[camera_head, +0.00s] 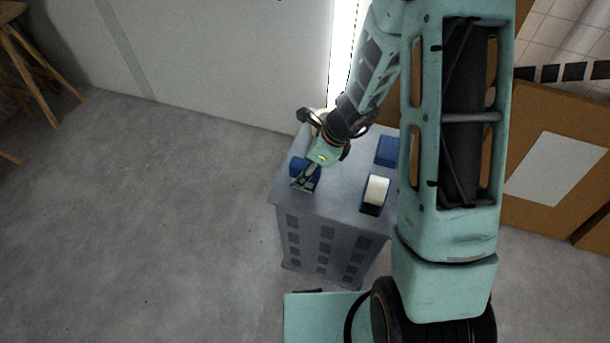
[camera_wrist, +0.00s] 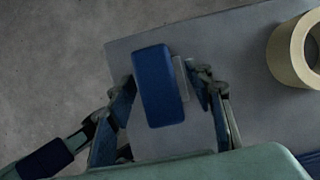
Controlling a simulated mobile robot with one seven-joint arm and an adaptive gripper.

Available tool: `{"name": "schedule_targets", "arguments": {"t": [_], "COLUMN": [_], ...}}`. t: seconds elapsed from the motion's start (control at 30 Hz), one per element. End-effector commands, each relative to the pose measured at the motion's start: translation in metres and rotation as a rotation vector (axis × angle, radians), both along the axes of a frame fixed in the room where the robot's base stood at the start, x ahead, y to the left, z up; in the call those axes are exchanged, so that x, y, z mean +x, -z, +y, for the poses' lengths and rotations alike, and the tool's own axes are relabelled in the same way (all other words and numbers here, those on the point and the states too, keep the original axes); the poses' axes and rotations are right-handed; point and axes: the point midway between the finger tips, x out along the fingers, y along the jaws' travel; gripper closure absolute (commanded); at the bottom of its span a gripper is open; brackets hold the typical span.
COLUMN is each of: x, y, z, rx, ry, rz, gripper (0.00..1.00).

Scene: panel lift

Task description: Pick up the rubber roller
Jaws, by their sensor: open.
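A dark blue rounded piece (camera_wrist: 157,85) with a pale grey strip along its right side lies between the fingers of my gripper in the wrist view. It also shows in the head view as a blue patch (camera_head: 298,166) beside the gripper. I cannot tell for certain that it is the rubber roller. My gripper (camera_head: 305,183) is open at the left part of the grey cabinet top. One finger is on each side of the blue piece, and gaps show. Part of it is hidden behind the gripper in the head view.
On the grey cabinet top (camera_head: 338,197) are a white item with blue and black sides (camera_head: 375,192) and a blue block (camera_head: 386,150). A cream tape roll (camera_wrist: 294,52) lies at the right in the wrist view. Brown boards (camera_head: 560,165) stand at right.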

Motion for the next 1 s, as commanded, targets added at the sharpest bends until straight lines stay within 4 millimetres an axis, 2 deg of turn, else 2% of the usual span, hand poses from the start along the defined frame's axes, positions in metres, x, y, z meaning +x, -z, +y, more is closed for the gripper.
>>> {"name": "schedule_targets", "arguments": {"t": [0.13,0.53,1.0], "x": [0.0000,-0.0003,0.0004], "y": [-0.0007,-0.0006,-0.0051], "z": [0.0000,0.0000,-0.0017], "rx": [0.000,0.000,0.001], "ry": [0.000,0.000,0.000], "rz": [0.000,0.001,0.000], "gripper": [0.54,0.98,1.00]}}
